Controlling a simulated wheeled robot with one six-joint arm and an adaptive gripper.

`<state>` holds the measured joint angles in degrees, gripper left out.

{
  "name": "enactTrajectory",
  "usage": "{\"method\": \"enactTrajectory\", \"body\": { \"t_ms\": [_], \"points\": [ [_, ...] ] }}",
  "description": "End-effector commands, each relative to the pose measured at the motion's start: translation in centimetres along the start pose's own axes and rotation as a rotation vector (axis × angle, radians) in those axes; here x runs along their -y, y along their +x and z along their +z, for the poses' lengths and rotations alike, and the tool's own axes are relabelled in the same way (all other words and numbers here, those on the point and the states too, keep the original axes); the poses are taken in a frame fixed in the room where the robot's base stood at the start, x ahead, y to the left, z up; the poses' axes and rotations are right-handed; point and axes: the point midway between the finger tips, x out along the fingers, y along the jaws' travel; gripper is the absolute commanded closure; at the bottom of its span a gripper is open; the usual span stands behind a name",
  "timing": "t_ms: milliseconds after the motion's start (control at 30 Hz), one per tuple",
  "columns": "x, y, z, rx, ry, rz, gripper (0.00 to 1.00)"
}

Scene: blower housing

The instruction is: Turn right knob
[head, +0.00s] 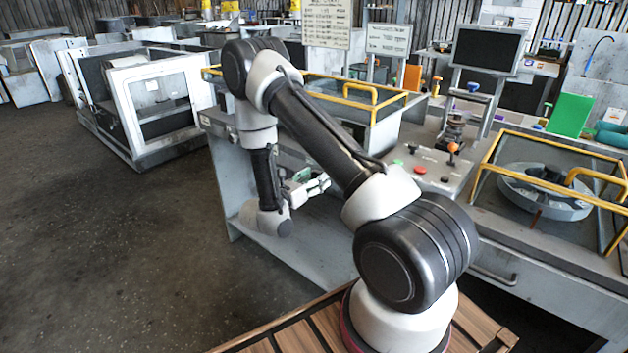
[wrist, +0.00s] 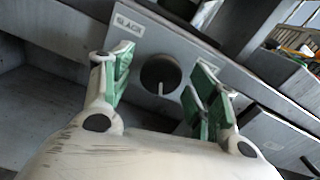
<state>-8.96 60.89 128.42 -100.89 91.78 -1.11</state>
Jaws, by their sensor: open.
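A round dark knob (wrist: 160,75) with a light pointer line sits on a grey panel face (wrist: 190,48) in the wrist view. The pointer line points down in the picture. A label plate (wrist: 129,25) with dark letters is at its upper left. My gripper (wrist: 163,76) is open, with one green-padded finger to the left of the knob and the other to the right. Gaps show on both sides, and how deep the fingers reach is unclear. In the head view my gripper (head: 308,186) is beside the grey workbench front; the knob is hidden there. No second knob shows in the wrist view.
In the head view, a sloped control panel (head: 432,166) with red and green buttons lies behind my arm. A yellow-railed enclosure (head: 507,141) with a round housing (head: 541,193) stands at right. Open floor (head: 105,240) lies at left.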

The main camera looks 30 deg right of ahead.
Motion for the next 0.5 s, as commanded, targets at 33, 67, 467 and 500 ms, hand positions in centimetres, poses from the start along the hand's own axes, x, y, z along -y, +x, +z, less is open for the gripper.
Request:
{"method": "enactTrajectory", "body": {
  "t_ms": [33,67,467,500],
  "points": [
    [0.0,-0.01,0.0,0.0,0.0,0.0,0.41],
    [0.0,-0.01,0.0,0.0,0.0,0.0,0.44],
    [0.01,-0.04,0.0,0.0,-0.003,0.0,0.86],
    [0.01,-0.04,0.0,0.0,-0.006,0.0,0.86]
  ]
}}
